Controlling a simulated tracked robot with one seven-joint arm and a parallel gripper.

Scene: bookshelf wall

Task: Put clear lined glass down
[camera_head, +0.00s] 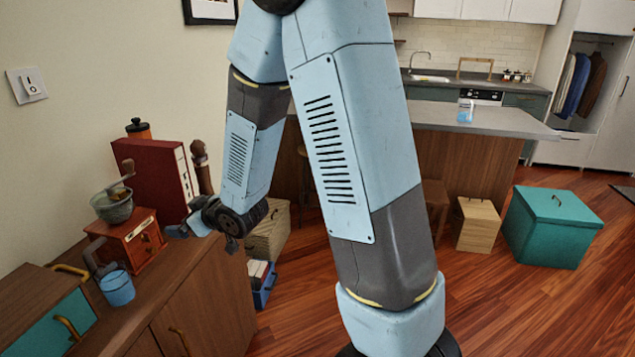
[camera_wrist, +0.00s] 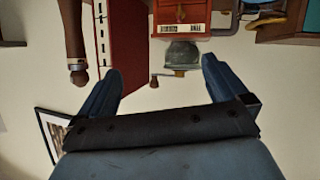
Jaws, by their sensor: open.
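A light blue, see-through cup (camera_head: 117,287) stands upright on the wooden cabinet (camera_head: 165,285) at the lower left of the head view. A small pale blue glass (camera_head: 465,111) stands on the far counter. I cannot tell for sure which is the clear lined glass; lines on either are too small to make out. My gripper (camera_head: 178,231) is above the cabinet's right part, apart from both. In the wrist view my gripper (camera_wrist: 162,70) has its two fingers spread wide, with nothing held between them.
A red-brown grinder (camera_head: 138,240) with a bowl top, a red binder-like box (camera_head: 155,178) and a brown wooden mill (camera_head: 202,165) crowd the cabinet near my gripper. A teal chest (camera_head: 553,228) and wooden box (camera_head: 477,224) stand on the floor.

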